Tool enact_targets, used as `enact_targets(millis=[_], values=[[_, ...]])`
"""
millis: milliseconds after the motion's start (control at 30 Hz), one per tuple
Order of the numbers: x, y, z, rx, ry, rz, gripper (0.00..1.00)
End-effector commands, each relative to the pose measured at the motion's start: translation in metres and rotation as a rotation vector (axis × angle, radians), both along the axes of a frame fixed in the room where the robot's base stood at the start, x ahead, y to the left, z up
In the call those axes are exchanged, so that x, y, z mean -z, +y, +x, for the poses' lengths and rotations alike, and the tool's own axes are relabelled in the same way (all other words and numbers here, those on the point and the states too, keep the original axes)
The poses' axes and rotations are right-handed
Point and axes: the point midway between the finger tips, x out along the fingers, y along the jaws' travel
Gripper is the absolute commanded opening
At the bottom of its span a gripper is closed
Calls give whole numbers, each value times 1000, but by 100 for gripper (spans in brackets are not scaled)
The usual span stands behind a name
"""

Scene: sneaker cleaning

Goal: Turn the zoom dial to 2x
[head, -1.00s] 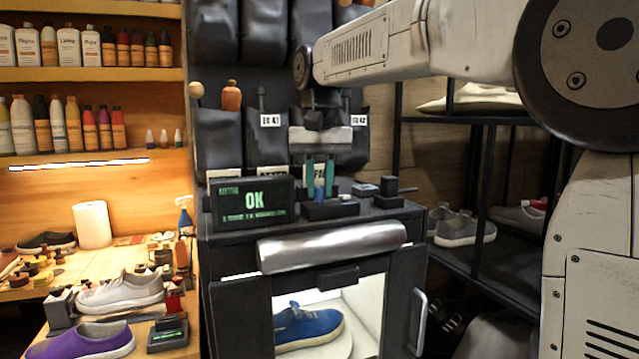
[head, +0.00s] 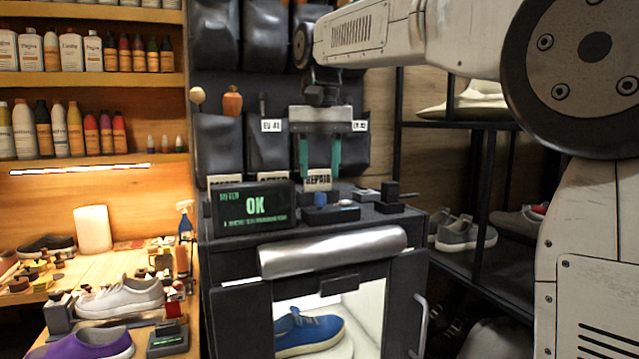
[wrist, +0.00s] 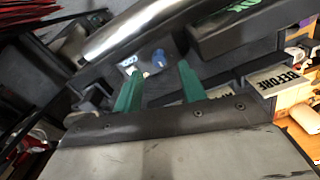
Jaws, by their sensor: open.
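A small dark control block (head: 330,214) sits on top of the cabinet beside the display. It carries a blue knob (head: 320,199) and a pale round part (head: 347,203). The blue knob also shows in the wrist view (wrist: 158,56), beyond the gap between my fingers. I cannot tell for certain which part is the zoom dial or read its setting. My gripper (head: 320,174) has green fingers spread apart, pointing down, empty and above the block. It also shows in the wrist view (wrist: 161,70), apart from the knob.
A display (head: 254,207) reading OK stands left of the block. Small dark parts (head: 388,203) lie to its right. A "REPAIR" card (head: 318,179) stands behind. Below, the cabinet's open front holds a blue sneaker (head: 309,332). A shoe rack (head: 480,262) stands at the right.

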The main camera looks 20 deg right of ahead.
Motion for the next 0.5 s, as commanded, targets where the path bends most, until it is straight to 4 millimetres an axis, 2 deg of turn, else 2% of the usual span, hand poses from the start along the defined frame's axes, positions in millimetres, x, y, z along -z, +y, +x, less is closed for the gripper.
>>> enact_targets(millis=[100, 200, 500], values=[[-18, 0, 1, 0, -1, 0, 41], [-27, 1, 1, 0, 0, 0, 41], [-32, 1, 0, 0, 1, 0, 41]])
